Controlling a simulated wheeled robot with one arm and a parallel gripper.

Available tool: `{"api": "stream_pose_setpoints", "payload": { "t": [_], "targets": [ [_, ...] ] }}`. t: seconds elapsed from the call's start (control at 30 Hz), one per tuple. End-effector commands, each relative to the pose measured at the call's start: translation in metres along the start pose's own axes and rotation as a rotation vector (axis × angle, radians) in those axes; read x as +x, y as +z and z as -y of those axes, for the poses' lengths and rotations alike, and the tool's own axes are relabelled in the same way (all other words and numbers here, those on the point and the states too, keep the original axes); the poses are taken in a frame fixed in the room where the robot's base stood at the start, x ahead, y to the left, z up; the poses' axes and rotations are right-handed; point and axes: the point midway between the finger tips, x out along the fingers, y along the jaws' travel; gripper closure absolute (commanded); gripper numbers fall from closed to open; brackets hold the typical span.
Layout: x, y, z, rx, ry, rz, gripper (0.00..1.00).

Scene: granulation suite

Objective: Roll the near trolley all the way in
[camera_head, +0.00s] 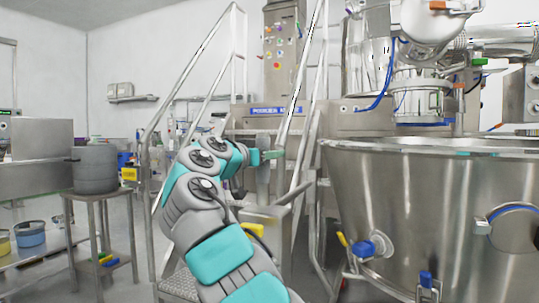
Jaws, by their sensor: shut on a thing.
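A large steel bowl (400,210) fills the right side, with blue-capped fittings low on its wall. It may be the load of the near trolley; its wheels and lower frame are out of view, and I see no clear trolley handle. My gripper (268,156) is at the middle of the picture, left of the bowl's rim and apart from it in the picture.
Metal stairs with handrails (190,85) stand behind my arm. A control column (282,50) and mixing machinery (420,95) rise behind the bowl. At left, a small stand (102,196) bears a grey drum (95,169). Some floor shows between stand and stairs.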

Motion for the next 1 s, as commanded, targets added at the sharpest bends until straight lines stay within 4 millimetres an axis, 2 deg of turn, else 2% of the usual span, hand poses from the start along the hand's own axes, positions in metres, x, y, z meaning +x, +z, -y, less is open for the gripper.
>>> {"api": "stream_pose_setpoints", "payload": {
  "t": [0.8,1.0],
  "targets": [
    [0.000,0.000,0.000,0.000,0.001,0.001,1.00],
    [0.015,-0.002,0.003,-0.001,0.001,0.002,1.00]
  ]
}}
